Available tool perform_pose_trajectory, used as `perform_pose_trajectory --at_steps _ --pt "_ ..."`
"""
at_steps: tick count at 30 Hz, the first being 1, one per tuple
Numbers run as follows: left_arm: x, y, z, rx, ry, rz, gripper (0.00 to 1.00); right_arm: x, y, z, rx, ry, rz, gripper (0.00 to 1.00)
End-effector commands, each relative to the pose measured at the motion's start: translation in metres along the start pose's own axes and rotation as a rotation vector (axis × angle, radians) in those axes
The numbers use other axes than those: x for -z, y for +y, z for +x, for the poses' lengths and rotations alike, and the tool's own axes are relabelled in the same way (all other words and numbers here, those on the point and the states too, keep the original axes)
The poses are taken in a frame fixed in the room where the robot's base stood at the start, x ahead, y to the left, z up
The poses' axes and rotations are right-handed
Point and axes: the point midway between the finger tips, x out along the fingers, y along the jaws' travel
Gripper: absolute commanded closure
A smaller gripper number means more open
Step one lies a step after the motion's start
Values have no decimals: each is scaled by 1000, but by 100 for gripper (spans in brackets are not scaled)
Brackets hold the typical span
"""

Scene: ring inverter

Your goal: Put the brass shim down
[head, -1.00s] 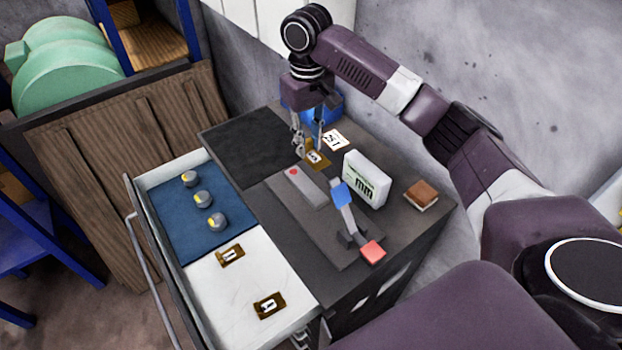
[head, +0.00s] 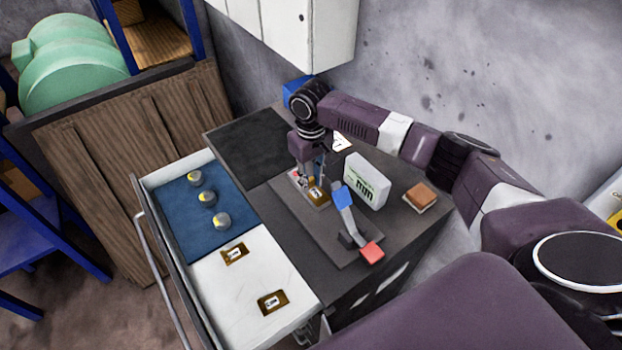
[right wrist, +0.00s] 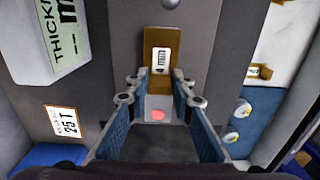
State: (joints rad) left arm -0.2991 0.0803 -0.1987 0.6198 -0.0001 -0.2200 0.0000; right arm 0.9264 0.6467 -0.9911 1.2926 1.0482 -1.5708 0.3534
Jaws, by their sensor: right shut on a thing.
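The brass shim (head: 317,197) is a small brass plate with a white label. In the right wrist view, the shim (right wrist: 158,52) reads "4 mm" and extends beyond the fingertips. My right gripper (head: 308,181) points down over the grey gauge base (head: 341,248). In the right wrist view, my right gripper (right wrist: 159,90) has its two blue-padded fingers on either side of the shim's near end. The shim is over the gauge's grey bar with a red spot (right wrist: 158,115); I cannot tell whether it touches. My left gripper is not in view.
A white thickness display (head: 367,181) and a lever with blue and red ends (head: 346,214) stand close right of the gripper. The open drawer (head: 215,293) holds two other labelled shims (head: 235,253) and three knobs (head: 207,197). A black mat (head: 247,146) is clear.

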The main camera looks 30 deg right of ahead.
Motion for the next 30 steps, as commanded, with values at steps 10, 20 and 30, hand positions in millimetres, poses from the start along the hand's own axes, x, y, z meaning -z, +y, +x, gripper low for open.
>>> perform_pose_trajectory --at_steps 10,20,30 --pt "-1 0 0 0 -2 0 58 0 0 2 0 1 0 61" --pt "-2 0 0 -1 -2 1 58 0 0 -1 0 1 0 61" --pt "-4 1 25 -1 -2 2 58 2 0 -58 1 7 0 61"
